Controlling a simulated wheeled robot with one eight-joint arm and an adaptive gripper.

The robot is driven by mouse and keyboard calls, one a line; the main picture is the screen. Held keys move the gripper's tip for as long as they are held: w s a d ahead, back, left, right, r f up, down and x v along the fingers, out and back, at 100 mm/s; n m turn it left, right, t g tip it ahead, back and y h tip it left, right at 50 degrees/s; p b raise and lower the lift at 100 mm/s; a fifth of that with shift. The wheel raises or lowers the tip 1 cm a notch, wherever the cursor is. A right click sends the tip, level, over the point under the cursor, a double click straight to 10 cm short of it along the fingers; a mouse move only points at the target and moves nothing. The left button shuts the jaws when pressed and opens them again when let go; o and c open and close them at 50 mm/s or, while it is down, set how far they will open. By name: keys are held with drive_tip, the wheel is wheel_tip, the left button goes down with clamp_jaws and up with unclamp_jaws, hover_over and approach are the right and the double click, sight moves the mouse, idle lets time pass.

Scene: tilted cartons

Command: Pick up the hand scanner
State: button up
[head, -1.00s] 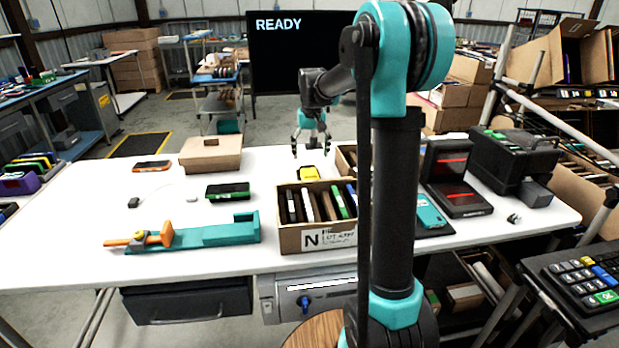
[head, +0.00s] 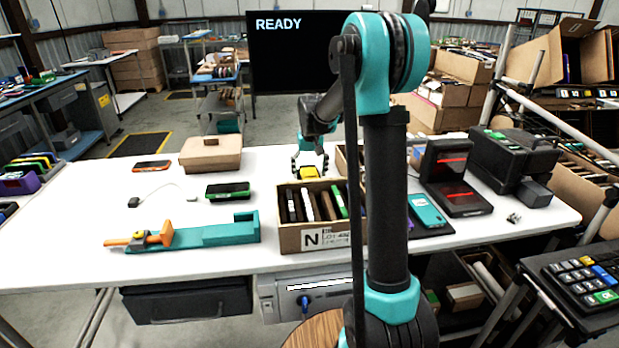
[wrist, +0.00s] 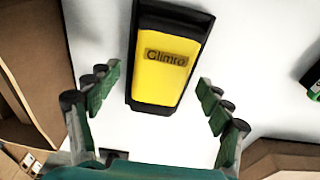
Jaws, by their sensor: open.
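The hand scanner seems to be the yellow and black device (head: 311,172) on the white table, behind the open carton marked N. In the wrist view it is a yellow body with a black edge and the label "Climro" (wrist: 168,62). My gripper (wrist: 155,100) is open, with one green-padded finger on each side of the device's lower end and white table showing between. In the head view my gripper (head: 310,163) is low over the device. I cannot tell its exact height, and the fingers do not visibly touch the device.
The carton marked N (head: 318,239), holding several upright devices, stands just in front. A closed cardboard box (head: 211,154) and a black-and-green device (head: 228,191) lie to the left. A teal holder (head: 215,234) is at the front left. A black scanner stand (head: 458,195) is to the right.

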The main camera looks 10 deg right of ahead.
drive_tip(key=c, duration=1.1)
